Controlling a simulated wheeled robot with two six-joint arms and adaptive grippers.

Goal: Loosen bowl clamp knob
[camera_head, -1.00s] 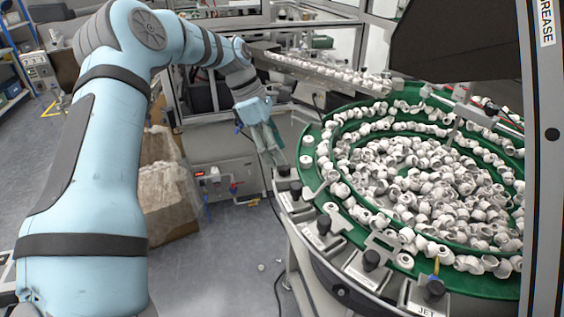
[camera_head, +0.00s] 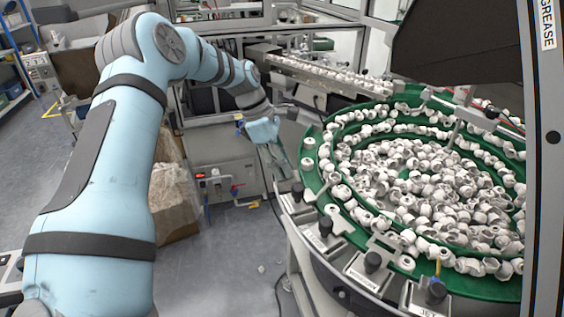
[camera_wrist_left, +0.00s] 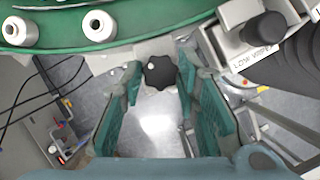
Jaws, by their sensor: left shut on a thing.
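The bowl clamp knob (camera_wrist_left: 159,72) is a black lobed knob just outside the green bowl's rim in the left wrist view. My left gripper (camera_wrist_left: 158,78) has its green-padded fingers on both sides of the knob and is shut on it near the fingertips. In the head view my left gripper (camera_head: 279,170) reaches down beside the left edge of the green feeder bowl (camera_head: 311,170). The knob between the fingers cannot be made out there. My right gripper is not in view.
White caps (camera_head: 430,175) fill the bowl. Several black knobs on labelled brackets line its near rim, one (camera_head: 373,261) at the front. A control box (camera_head: 222,180) and a cardboard box (camera_head: 172,205) stand left of the bowl. Cables hang below the gripper.

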